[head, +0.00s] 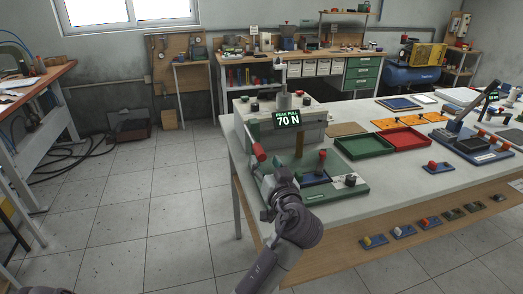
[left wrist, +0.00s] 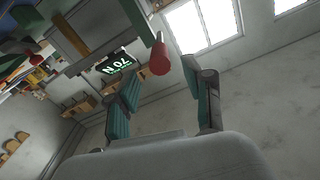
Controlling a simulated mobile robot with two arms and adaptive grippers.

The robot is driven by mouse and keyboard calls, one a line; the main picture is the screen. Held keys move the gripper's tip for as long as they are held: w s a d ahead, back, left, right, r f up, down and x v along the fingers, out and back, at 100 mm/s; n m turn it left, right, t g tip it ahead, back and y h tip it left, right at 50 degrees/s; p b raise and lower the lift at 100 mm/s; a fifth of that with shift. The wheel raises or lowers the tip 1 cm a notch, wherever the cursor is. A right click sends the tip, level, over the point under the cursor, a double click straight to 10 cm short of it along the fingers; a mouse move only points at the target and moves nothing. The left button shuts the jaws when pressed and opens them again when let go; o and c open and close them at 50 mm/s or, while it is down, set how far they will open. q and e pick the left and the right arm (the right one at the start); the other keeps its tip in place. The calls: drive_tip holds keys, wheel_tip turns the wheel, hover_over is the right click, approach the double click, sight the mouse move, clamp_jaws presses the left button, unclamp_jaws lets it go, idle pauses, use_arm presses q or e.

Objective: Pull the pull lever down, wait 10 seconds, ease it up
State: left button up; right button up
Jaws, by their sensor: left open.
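The pull lever's red handle (head: 258,152) sticks out at the left front corner of a grey test device (head: 300,130) on the table. In the left wrist view, the red handle (left wrist: 160,58) shows near the tips of my fingers, in line with the gap between them. My left gripper (head: 264,170) is just below the handle in the head view. Its fingers (left wrist: 160,75) are open with nothing clamped; I cannot tell whether they touch the handle. A display (head: 287,120) on the device reads "PEAK PULL 70 N". My right gripper is not in view.
A green-based panel with knobs (head: 358,187) sits right beside my left gripper on the light table. Red (head: 410,138) and green (head: 365,145) trays lie farther right.

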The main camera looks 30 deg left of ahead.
sight(253, 142)
use_arm(q)
drive_tip(key=shift+p+x, duration=0.4)
drive_tip(key=shift+x, duration=1.85)
drive_tip(key=shift+c, duration=0.2)
clamp_jaws()
